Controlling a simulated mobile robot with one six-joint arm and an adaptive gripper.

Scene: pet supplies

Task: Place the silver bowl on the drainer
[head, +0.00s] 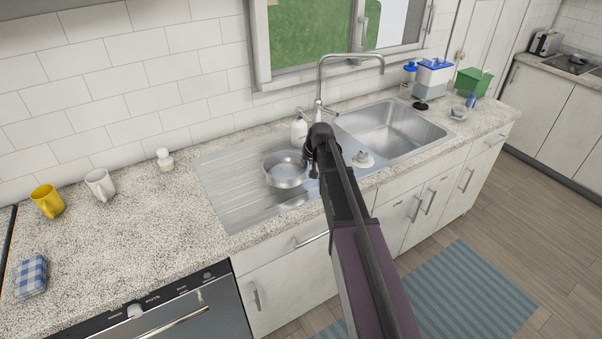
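The silver bowl (285,172) is a shallow, round metal bowl. It appears over the right part of the ribbed drainer (234,187), left of the sink basin. It looks upright. I cannot tell whether it rests on the drainer or hangs just above it. My gripper (309,168) is at the bowl's right rim, pointing down. My arm and the gripper body hide the rim there, so I cannot tell whether the fingers are closed on it.
A white soap bottle (299,130) stands behind the bowl. The tap (320,80) rises behind the sink basin (390,130). Yellow (47,201) and white (100,184) mugs stand on the left counter.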

